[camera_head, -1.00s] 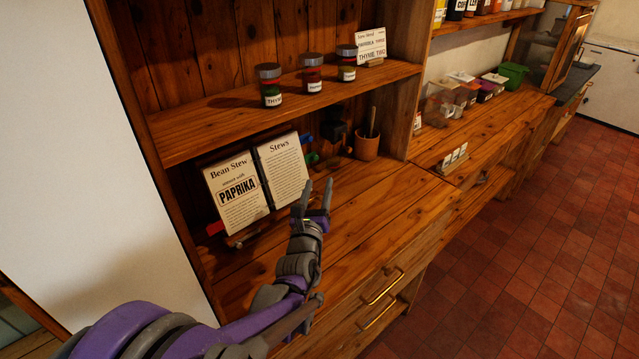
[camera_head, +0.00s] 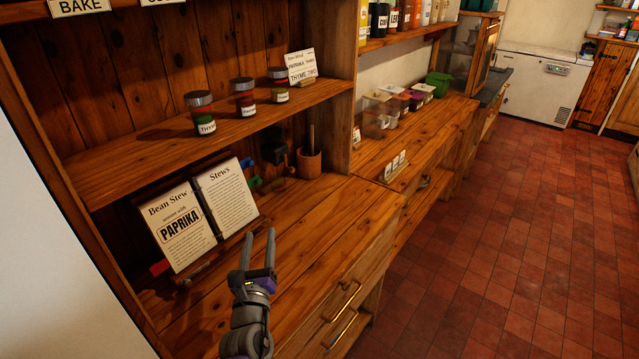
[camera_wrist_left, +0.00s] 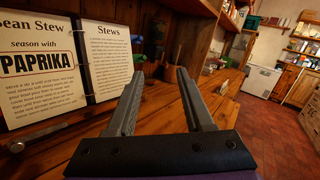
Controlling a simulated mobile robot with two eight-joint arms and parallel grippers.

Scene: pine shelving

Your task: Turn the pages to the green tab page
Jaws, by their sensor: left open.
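The recipe book (camera_head: 182,228) stands open and propped up on the wooden counter, leaning back below the shelf. Its left page reads "Bean Stew, season with PAPRIKA" and its right page (camera_head: 226,199) reads "Stews". A red tab (camera_head: 160,267) sticks out at the left edge; a blue tab (camera_head: 247,163) and a green tab (camera_head: 254,182) stick out at the right edge. My left gripper (camera_head: 259,250) is open and empty, in front of the book's lower right and apart from it. In the left wrist view the book (camera_wrist_left: 40,70) is left of the fingers (camera_wrist_left: 158,98). My right gripper is out of view.
Spice jars (camera_head: 243,98) and a card (camera_head: 300,67) stand on the shelf (camera_head: 150,139) above the book. A pot (camera_head: 309,162) with a handle in it stands right of the book. The counter (camera_head: 340,215) right of my gripper is clear.

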